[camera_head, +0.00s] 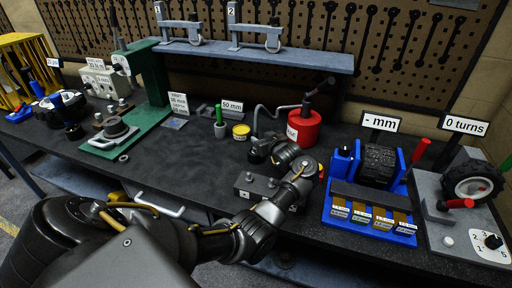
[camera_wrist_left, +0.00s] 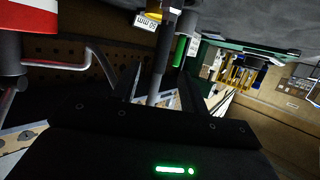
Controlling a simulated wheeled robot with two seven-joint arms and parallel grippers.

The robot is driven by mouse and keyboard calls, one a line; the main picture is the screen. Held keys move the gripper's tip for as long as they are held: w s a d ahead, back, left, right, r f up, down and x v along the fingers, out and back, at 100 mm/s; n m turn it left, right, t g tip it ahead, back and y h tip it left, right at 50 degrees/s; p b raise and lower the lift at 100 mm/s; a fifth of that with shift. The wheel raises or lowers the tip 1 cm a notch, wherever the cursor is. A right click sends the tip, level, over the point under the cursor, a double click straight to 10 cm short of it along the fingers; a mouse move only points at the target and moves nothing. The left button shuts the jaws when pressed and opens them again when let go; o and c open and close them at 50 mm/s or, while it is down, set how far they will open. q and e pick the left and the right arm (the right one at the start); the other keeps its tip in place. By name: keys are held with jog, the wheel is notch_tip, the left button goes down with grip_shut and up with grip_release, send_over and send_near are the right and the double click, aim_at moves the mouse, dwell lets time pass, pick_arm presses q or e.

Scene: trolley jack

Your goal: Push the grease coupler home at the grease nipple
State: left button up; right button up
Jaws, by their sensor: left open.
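The red grease pot (camera_head: 303,128) stands on the bench with a grey bent hose (camera_head: 268,108) curving from it towards my left gripper (camera_head: 260,152). The pot also shows at the upper left of the left wrist view (camera_wrist_left: 28,18), with the hose (camera_wrist_left: 98,58) beside it. In that view a grey rod with a dark end (camera_wrist_left: 158,78), perhaps the coupler, shows between the fingers of my open left gripper (camera_wrist_left: 160,90). I cannot tell whether the fingers touch it. I cannot make out the grease nipple for sure. My right gripper is not in view.
A grey block with knobs (camera_head: 252,186) sits at the bench front near my left arm. A blue tray (camera_head: 345,216) stands to the right, a yellow tin (camera_head: 241,132) and a green-handled pot (camera_head: 220,128) to the left. A shelf (camera_head: 260,57) runs behind.

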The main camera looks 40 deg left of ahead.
aim_at(257, 135)
pick_arm(q)
jog(key=shift+w+a+f, duration=0.15)
jog(key=shift+w+a, duration=0.1)
jog(key=shift+a, duration=0.1)
jog(key=shift+w+a+p, duration=0.1)
jog(key=shift+a+p, duration=0.25)
jog(key=shift+p, duration=0.05)
jog(key=p+x, duration=0.1)
jog(key=x, duration=0.2)
jog(key=shift+a+f, duration=0.1)
jog(key=shift+a, duration=0.2)
jog(key=shift+w+a+f, duration=0.25)
jog(key=shift+a, duration=0.05)
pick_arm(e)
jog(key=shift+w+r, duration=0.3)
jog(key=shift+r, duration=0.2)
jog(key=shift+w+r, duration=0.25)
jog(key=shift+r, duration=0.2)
pick_arm(q)
jog(key=shift+d+r, duration=0.1)
grip_shut()
